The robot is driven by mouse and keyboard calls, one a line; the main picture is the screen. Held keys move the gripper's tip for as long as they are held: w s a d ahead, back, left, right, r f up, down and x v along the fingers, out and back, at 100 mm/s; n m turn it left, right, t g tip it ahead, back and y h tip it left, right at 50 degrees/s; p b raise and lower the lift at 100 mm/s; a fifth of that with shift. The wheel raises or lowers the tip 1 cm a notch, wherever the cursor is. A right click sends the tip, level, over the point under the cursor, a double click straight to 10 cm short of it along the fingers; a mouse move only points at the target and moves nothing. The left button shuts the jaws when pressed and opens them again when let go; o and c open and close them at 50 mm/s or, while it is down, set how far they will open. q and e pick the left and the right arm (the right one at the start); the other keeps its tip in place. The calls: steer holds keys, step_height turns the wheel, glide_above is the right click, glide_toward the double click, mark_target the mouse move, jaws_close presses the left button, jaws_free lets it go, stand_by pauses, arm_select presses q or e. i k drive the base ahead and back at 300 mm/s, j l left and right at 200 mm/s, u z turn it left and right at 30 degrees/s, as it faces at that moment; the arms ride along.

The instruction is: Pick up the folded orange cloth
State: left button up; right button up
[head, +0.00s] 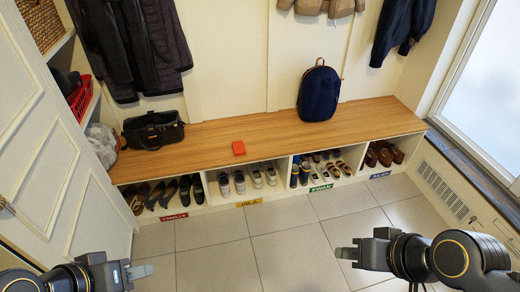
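The folded orange cloth (239,148) is a small, flat, red-orange rectangle. It lies on the wooden bench top (270,133), left of the middle and close to the front edge. My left gripper (142,271) is low at the bottom left, over the floor and well short of the bench. My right gripper (346,254) is low at the right, also over the floor and pointing left. Both grippers are apart from the cloth, and nothing shows in either. The fingers are too small to tell whether they are open or shut.
A black bag (153,131) stands left of the cloth and a navy backpack (319,93) right of it. Coats hang above. Shoes fill the labelled cubbies below. A white door (45,150) is at left, a window (490,95) at right. The tiled floor (270,245) is clear.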

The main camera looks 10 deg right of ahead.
mark_target(239, 150)
steer(key=i+l+u, duration=0.25)
steer(key=i+l, duration=0.75)
steer(key=i, duration=0.2)
steer(key=i+l+u, duration=0.3)
steer(key=i+l, duration=0.85)
steer(key=l, duration=0.1)
